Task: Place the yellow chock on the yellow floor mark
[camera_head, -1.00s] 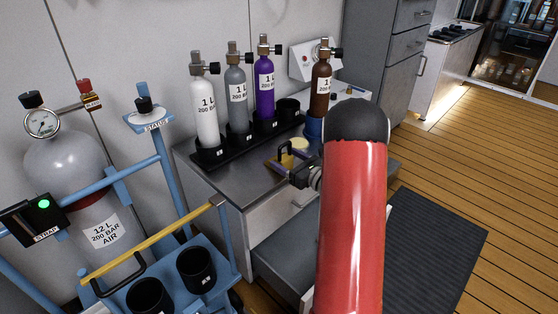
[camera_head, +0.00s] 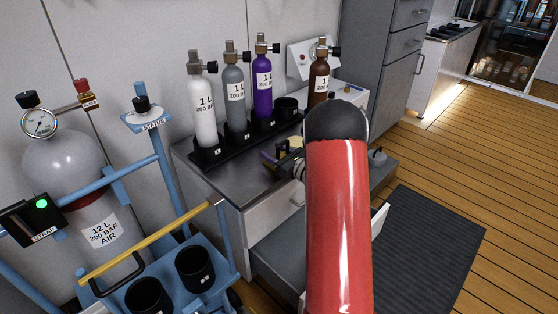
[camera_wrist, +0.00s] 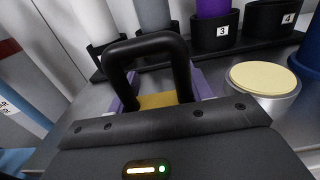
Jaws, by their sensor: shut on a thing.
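My gripper (camera_head: 275,158) is at the far end of my red arm, over the grey worktop beside the bottle rack. The wrist view shows its dark body and purple parts on both sides of a yellow piece. This yellow piece, which I take for the yellow chock (camera_wrist: 160,100), is held at the jaws. A black loop handle (camera_wrist: 148,45) stands over it. Most of the chock is hidden by the gripper body. I cannot tell whether it touches the worktop. The yellow floor mark is not visible in these frames.
A black rack (camera_head: 208,158) holds several small bottles along the wall. A tin with a pale yellow top (camera_wrist: 262,78) stands right of the gripper. A blue trolley (camera_head: 215,250) with a large grey cylinder is at left. An open drawer (camera_head: 285,248) juts below the worktop. Wooden floor lies right.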

